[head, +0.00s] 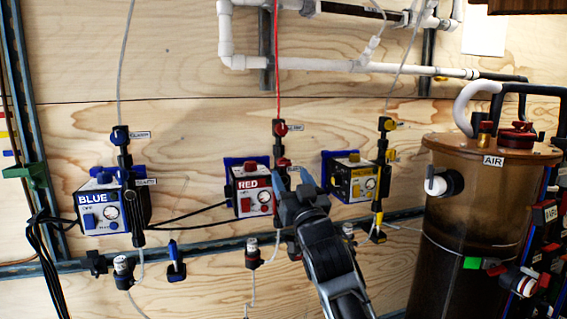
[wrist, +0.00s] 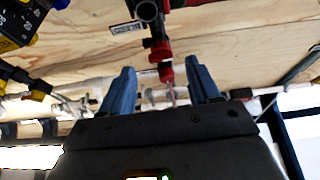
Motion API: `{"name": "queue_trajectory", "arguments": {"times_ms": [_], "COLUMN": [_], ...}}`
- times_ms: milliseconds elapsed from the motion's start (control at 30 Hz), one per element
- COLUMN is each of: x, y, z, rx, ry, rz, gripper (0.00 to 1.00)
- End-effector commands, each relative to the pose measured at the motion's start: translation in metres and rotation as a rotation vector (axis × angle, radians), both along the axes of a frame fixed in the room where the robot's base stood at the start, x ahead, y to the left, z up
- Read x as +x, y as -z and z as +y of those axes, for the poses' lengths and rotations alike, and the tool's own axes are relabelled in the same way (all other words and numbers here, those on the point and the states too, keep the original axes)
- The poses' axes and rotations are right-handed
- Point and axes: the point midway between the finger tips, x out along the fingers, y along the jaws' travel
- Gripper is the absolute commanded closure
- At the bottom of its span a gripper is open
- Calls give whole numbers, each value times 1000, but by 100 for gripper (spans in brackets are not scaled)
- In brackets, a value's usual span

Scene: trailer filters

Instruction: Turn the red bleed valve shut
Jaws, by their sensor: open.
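The red unit (head: 251,189) is a box on the plywood wall, with a dark vertical fitting beside it. Two red valve knobs sit on this fitting, an upper one (head: 280,129) and a lower one (head: 283,162). The tags beside them are too small to read, so I cannot tell which is the bleed valve. My gripper (head: 294,177) is open just below the lower knob. In the wrist view, a red fitting end (wrist: 165,73) shows between and beyond the spread fingers, with nothing held. The fingers partly hide the lower fitting in the head view.
A blue unit (head: 101,211) stands left and a yellow unit (head: 349,178) close right, with similar valves. A brown AIR tank (head: 476,200) stands at right. White pipes (head: 330,66) run above. Black cables and a rail cross below the units.

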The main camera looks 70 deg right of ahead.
Motion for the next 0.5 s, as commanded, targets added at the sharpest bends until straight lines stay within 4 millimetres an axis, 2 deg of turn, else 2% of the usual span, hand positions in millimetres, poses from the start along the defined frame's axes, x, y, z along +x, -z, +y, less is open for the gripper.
{"name": "queue_trajectory", "arguments": {"times_ms": [33,200,500], "x": [4,21,39], "y": [-9,-19,-27], "z": [-5,-24,-45], "rx": [1,1,-1], "ry": [0,0,-1], "rz": [-2,-1,0], "gripper": [38,38,38]}}
